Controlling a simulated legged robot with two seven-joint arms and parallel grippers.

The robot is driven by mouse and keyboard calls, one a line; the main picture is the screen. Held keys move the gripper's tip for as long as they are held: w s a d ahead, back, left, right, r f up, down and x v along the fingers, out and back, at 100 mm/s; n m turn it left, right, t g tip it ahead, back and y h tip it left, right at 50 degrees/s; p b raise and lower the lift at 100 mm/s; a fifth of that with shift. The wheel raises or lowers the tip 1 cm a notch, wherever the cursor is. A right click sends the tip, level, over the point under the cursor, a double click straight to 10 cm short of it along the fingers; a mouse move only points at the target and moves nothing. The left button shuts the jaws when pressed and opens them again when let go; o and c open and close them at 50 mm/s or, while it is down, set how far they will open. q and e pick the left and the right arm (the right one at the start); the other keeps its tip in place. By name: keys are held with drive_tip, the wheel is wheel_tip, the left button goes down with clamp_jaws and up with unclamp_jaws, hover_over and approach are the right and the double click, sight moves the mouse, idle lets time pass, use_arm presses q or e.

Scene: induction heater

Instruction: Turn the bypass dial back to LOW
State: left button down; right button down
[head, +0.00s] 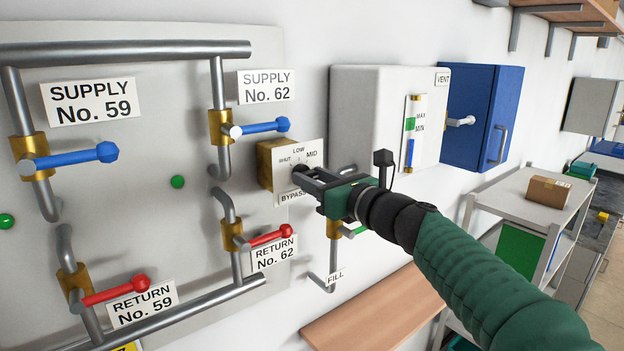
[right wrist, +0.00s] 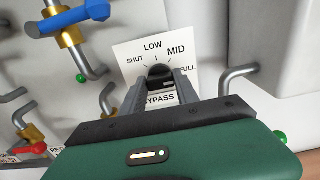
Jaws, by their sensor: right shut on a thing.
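The bypass dial (right wrist: 159,71) is a small dark knob on a white plate (head: 311,155) marked SHUT, LOW, MID and FULL, with BYPASS below. The plate is on the front of a brass block on the wall. My right gripper (head: 300,173) reaches it from the right and is shut on the knob. In the right wrist view its two grey fingers stand on either side of the knob. The fingers partly hide the knob, and I cannot tell for sure which mark it points to. My left gripper is not in view.
Left of the dial are pipes with a blue SUPPLY No. 62 lever (head: 264,128) and a red RETURN No. 62 lever (head: 270,236). A grey cabinet (head: 370,110) with a level gauge is to the right. A wooden shelf (head: 370,310) lies below my arm.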

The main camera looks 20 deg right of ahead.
drive_tip(key=shift+a+f+n+b, duration=0.1)
drive_tip(key=shift+f+n+b, duration=0.1)
drive_tip(key=shift+n+b, duration=2.45)
drive_tip(key=shift+f+n+b, duration=0.2)
drive_tip(key=shift+n+b, duration=1.75)
drive_tip(key=shift+n, duration=1.25)
drive_tip(key=shift+a+f+n+b, duration=0.1)
drive_tip(key=shift+f+n+b, duration=0.1)
drive_tip(key=shift+n+b, duration=2.45)
drive_tip(key=shift+n+p, duration=0.3)
drive_tip(key=shift+n, duration=0.2)
drive_tip(key=c, duration=1.4)
unclamp_jaws()
drive_tip(key=o, duration=0.5)
drive_tip(key=shift+s+d+r, duration=0.1)
drive_tip(key=shift+s+r, duration=0.1)
drive_tip(key=shift+s, duration=0.05)
drive_tip(key=shift+r, duration=0.1)
